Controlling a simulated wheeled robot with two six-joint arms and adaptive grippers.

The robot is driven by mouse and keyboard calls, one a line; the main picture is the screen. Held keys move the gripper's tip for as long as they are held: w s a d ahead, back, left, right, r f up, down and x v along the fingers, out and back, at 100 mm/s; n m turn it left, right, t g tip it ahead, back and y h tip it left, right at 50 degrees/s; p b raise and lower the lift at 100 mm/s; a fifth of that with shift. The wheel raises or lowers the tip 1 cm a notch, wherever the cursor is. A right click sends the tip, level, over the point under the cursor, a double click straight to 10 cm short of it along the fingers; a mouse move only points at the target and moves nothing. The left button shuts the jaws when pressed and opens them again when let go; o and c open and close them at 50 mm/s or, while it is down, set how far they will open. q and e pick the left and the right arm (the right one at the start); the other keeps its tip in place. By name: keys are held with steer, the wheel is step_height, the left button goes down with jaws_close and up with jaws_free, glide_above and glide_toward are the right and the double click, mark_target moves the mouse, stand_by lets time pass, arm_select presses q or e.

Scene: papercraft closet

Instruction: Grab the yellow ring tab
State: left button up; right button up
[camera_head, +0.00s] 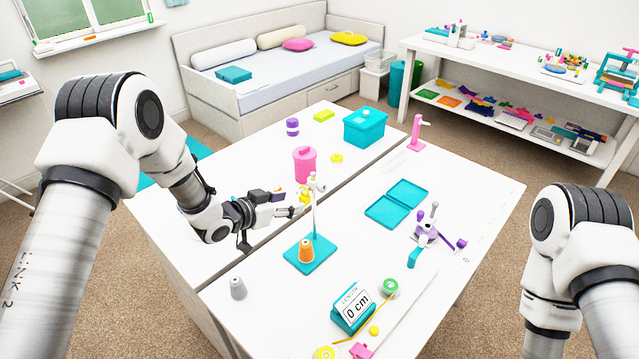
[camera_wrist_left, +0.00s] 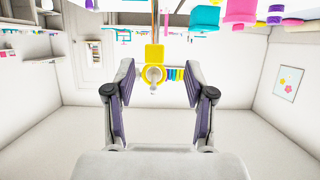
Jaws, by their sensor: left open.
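A yellow tab with a pale round ring or hook part (camera_wrist_left: 154,58) shows in the left wrist view, centred just beyond and between my fingertips. In the head view a yellow piece (camera_head: 305,197) hangs at the upper part of a thin stand on a teal base (camera_head: 300,262). My left gripper (camera_head: 292,204) reaches in from the left at the height of this piece. In the left wrist view its two fingers (camera_wrist_left: 158,82) are apart with nothing visibly held. Whether they touch the tab cannot be told. My right gripper is out of view.
An orange cone (camera_head: 306,250) stands on the teal base. A pink canister (camera_head: 304,165) is behind my left gripper, and a grey cone (camera_head: 237,287) is in front. A length display (camera_head: 352,309), an open teal case (camera_head: 397,204) and a purple device (camera_head: 430,230) are to the right.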

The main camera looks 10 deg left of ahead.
mark_target(301, 199)
arm_select(q)
steer(key=shift+s+d+r+p, duration=0.3)
steer(key=shift+r+p, duration=0.2)
steer(key=shift+p, duration=0.15)
steer(key=shift+w+d+p, duration=0.4)
steer(key=shift+p, duration=0.25)
steer(key=x, duration=0.3)
steer(key=f+x, duration=0.1)
steer(key=shift+w+a, duration=0.1)
steer(key=shift+w, duration=0.1)
steer(key=shift+s+a+r, duration=0.25)
steer(key=shift+s+r, duration=0.1)
steer(key=shift+s, duration=0.15)
steer(key=c, duration=0.8)
steer(key=shift+w+d+f, duration=0.15)
steer(key=shift+w, duration=0.15)
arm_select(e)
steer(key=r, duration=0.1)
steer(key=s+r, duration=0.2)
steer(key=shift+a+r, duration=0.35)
